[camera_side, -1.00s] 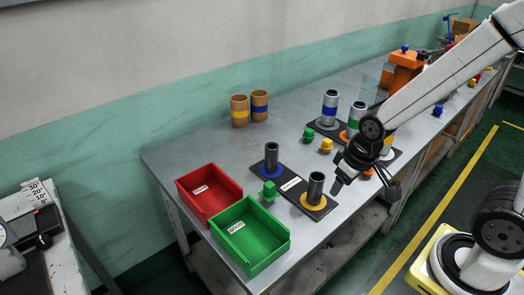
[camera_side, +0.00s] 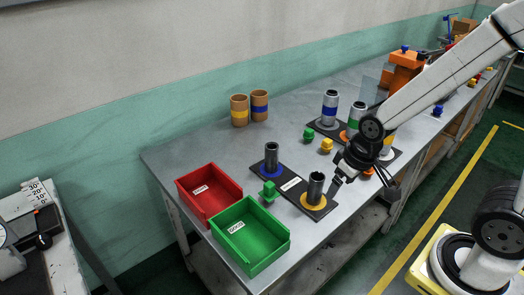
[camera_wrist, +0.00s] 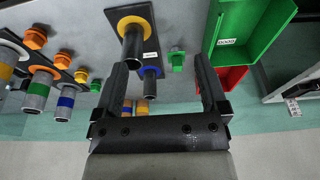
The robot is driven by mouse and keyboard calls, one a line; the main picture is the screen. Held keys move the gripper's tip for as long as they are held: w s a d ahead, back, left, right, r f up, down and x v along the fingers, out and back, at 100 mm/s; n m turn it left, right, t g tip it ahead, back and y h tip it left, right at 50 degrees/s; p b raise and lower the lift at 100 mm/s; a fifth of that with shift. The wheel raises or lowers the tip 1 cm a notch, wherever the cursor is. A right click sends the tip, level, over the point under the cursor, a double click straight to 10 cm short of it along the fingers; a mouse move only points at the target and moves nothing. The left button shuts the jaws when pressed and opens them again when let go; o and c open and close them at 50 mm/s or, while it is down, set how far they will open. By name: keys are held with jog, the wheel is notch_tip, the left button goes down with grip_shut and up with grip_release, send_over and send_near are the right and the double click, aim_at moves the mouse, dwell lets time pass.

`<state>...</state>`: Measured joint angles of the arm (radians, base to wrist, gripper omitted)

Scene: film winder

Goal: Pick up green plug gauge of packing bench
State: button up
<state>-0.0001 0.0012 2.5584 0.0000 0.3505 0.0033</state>
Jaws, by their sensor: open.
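A green plug gauge (camera_side: 269,191), a small stepped block, stands on the grey bench between the green bin and the black stand plate. It also shows in the wrist view (camera_wrist: 177,60), upper right of centre. My gripper (camera_side: 338,182) is over the bench's front side, right of the yellow-ringed dark post. It is apart from the green gauge, with the plate and its posts between them. In the wrist view my gripper (camera_wrist: 161,62) is open, with nothing held between its fingers.
A black plate carries a blue-ringed post (camera_side: 271,160) and a yellow-ringed post (camera_side: 315,188). A green bin (camera_side: 264,250) and a red bin (camera_side: 220,204) stand left. Another green piece (camera_side: 308,134) and a yellow piece (camera_side: 326,146) lie behind. Brown rolls (camera_side: 239,109) stand farther back.

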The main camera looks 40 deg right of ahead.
jog(key=w+a+f+m+g, duration=0.1)
jog(key=w+f+m, duration=0.2)
jog(key=w+m, duration=0.75)
jog(key=m+g, duration=0.1)
jog(key=m, duration=0.6)
send_over(269, 192)
jog(key=d, duration=0.1)
jog(key=shift+n, duration=0.25)
jog(key=f, duration=0.6)
jog(key=shift+w+d+f, duration=0.15)
jog(key=shift+w+d, duration=0.05)
jog(key=shift+w, duration=0.2)
jog(key=shift+w+f+m+g, duration=0.3)
jog(key=shift+w+f+m, duration=0.1)
jog(key=shift+f+m, duration=0.1)
jog(key=shift+f, duration=1.25)
jog(key=shift+s+f, duration=0.1)
jog(key=shift+f, duration=2.5)
jog(key=c, duration=1.1)
